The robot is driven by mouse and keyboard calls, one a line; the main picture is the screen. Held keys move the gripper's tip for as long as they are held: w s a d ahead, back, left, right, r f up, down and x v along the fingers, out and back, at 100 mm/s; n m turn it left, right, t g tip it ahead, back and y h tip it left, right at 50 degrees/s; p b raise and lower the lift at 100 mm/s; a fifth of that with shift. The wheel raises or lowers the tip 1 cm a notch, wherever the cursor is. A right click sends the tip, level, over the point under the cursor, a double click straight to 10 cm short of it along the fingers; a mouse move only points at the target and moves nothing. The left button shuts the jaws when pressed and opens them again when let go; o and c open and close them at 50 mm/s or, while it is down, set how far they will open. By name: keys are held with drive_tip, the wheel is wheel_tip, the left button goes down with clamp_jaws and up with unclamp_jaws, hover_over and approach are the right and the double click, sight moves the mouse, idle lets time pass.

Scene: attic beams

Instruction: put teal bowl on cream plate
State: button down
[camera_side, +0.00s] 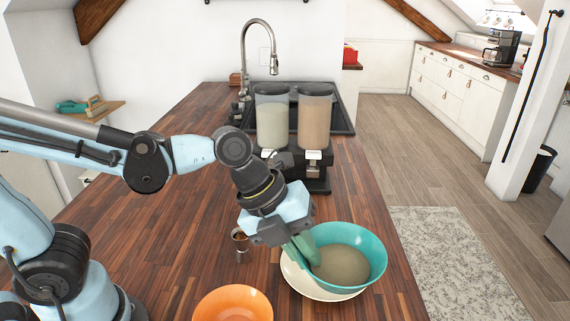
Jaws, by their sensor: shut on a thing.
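The teal bowl (377,250) is teal with a grey-beige inside bottom, and it is over the cream plate (301,283). The plate's left and front rim shows from under the bowl. My gripper (306,252) is shut on the bowl's left wall, with its greenish fingers reaching down at the rim. I cannot tell whether the bowl's base touches the plate or hangs just above it. The bowl hides most of the plate.
An orange bowl (233,304) stands at the front, left of the plate. A small metal cup (240,243) stands left of my gripper. A twin dispenser (292,130) stands behind, before the sink and tap (262,45). The wooden counter (170,215) is clear at middle left.

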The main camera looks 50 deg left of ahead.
drive_tip(key=w+a+f, duration=0.4)
drive_tip(key=w+a, duration=0.1)
drive_tip(key=w+a+f, duration=0.2)
drive_tip(key=a, duration=0.1)
drive_tip(key=shift+w+f, duration=0.3)
drive_tip(key=shift+f, duration=2)
drive_tip(key=c, duration=1.7)
unclamp_jaws()
drive_tip(key=shift+f, duration=0.15)
drive_tip(key=shift+o, duration=0.9)
